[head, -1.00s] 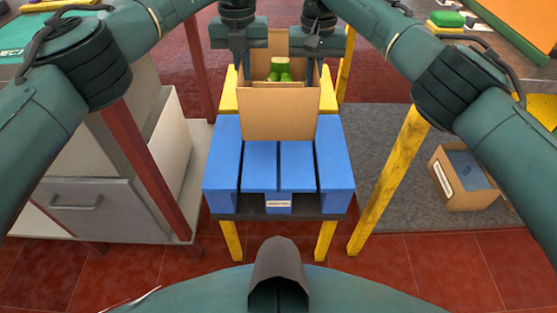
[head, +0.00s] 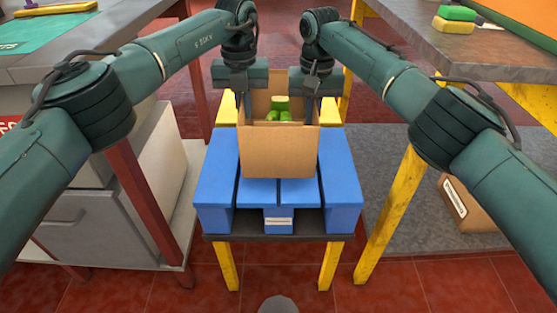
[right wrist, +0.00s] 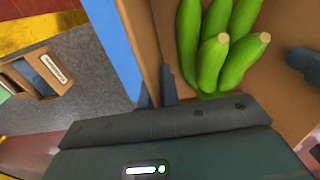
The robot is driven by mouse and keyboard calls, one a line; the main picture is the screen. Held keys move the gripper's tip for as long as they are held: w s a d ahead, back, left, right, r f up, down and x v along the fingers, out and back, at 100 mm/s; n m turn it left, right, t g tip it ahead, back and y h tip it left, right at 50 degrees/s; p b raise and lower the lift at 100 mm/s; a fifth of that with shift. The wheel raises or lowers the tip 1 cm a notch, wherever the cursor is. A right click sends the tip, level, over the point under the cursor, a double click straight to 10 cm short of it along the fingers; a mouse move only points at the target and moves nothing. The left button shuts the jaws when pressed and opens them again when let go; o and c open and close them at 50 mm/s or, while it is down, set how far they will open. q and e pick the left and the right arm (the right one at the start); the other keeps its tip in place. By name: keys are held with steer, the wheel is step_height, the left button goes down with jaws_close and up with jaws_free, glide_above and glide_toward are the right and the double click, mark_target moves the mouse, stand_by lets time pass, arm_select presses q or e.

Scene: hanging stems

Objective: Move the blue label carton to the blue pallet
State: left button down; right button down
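An open brown carton (head: 277,152) holds several green vegetables (head: 279,110). It is over the blue pallet (head: 215,190), and its front face is plain, with no blue label visible. I cannot tell if it rests on the planks or hangs just above. My left gripper (head: 243,100) is at the carton's left wall and appears shut on it. My right gripper (head: 314,98) is at the right wall. In the right wrist view the right gripper (right wrist: 157,95) has the cardboard wall between its fingers, beside the green vegetables (right wrist: 218,45).
The pallet lies on a dark stand with yellow legs (head: 329,265). Another carton with a white label (head: 455,198) is on the grey mat to the right. A grey cabinet (head: 100,225) is close on the left.

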mark_target(245, 124)
steer(key=shift+d+f, duration=0.1)
